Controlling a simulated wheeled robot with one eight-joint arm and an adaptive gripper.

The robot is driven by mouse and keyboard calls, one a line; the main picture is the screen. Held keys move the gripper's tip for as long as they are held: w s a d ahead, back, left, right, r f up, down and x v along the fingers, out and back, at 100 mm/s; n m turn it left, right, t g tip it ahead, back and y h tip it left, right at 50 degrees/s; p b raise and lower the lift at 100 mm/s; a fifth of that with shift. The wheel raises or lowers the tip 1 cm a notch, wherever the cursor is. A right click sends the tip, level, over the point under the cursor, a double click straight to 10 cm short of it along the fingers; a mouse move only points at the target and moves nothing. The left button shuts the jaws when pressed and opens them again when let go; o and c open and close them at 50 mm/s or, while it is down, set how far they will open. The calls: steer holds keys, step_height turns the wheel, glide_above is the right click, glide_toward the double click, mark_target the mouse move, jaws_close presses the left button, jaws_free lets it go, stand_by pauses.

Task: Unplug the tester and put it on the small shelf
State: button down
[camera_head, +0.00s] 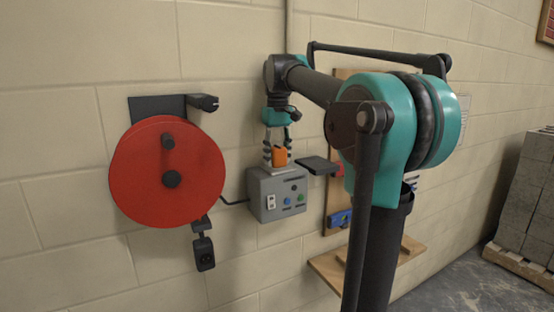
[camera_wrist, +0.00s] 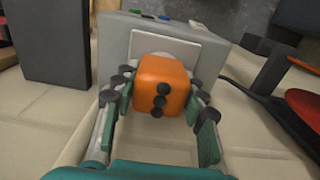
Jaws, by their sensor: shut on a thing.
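The orange tester (camera_head: 281,156) is upright just over the top of the grey control box (camera_head: 268,203). In the wrist view the tester (camera_wrist: 162,86) shows dark round dots and sits in front of a pale plate on the box (camera_wrist: 205,45). I cannot tell whether it is still seated in a socket there. My gripper (camera_head: 278,153) points down, with its fingers closed on both sides of the tester; it also shows in the wrist view (camera_wrist: 160,100). The small dark shelf (camera_head: 317,165) sticks out from the wall, just right of the box.
A red reel (camera_head: 160,180) hangs on the wall at the left, with a black plug (camera_head: 204,254) below it. A wooden board with a ledge (camera_head: 330,268) is behind my arm. Grey blocks on a pallet (camera_head: 525,258) stand at the right.

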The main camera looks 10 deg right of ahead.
mark_target(278, 147)
steer(key=shift+r, duration=2.9)
